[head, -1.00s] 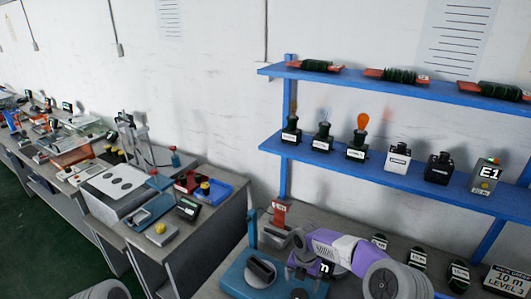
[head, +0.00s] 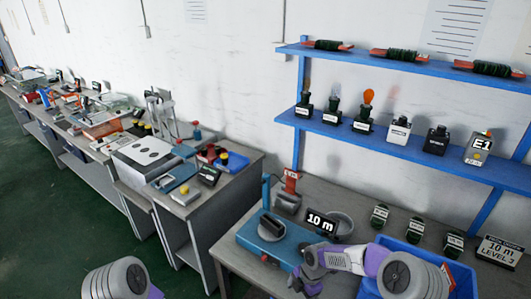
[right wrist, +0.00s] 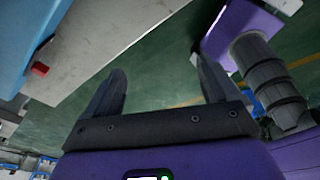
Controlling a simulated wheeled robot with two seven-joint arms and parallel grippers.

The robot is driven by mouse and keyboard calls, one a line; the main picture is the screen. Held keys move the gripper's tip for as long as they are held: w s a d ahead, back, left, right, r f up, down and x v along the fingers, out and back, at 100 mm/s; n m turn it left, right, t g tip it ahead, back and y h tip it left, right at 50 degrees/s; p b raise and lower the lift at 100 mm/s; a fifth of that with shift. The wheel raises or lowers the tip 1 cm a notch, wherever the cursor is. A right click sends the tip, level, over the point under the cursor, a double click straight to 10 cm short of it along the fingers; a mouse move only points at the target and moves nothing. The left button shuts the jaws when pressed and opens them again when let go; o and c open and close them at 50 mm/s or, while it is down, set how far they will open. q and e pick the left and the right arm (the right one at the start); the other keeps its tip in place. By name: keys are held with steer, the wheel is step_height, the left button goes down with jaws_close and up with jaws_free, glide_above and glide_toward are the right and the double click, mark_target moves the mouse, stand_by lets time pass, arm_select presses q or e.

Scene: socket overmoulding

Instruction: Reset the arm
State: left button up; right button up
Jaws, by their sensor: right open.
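My right arm comes in from the lower right of the head view, and its gripper (head: 304,284) is at the front edge of the right bench, just in front of the blue machine (head: 262,237). In the right wrist view the right gripper (right wrist: 158,72) is open, with nothing between its two dark fingers and the green floor behind them. Of my left arm only a grey and purple link shows at the lower left of the head view; its gripper is out of view.
A "10 m" sign (head: 321,222) stands behind the machine. A blue bin (head: 398,247) lies behind my right arm. A blue shelf (head: 400,140) holds bulb holders, small boxes and coils. A second bench (head: 236,178) with several devices runs left. Floor (head: 60,240) between is clear.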

steer(key=s+a+f+m+y, duration=0.1)
steer(key=s+f+m, duration=0.4)
steer(key=s+m, duration=0.7)
steer(key=s+f+m+t+y+b, duration=0.1)
steer(key=s+f+m, duration=0.5)
steer(key=s+m, duration=0.5)
steer(key=m, duration=0.3)
steer(key=shift+s+a+f+m, duration=0.15)
steer(key=shift+s+a+m, duration=0.2)
steer(key=shift+s+m, duration=0.05)
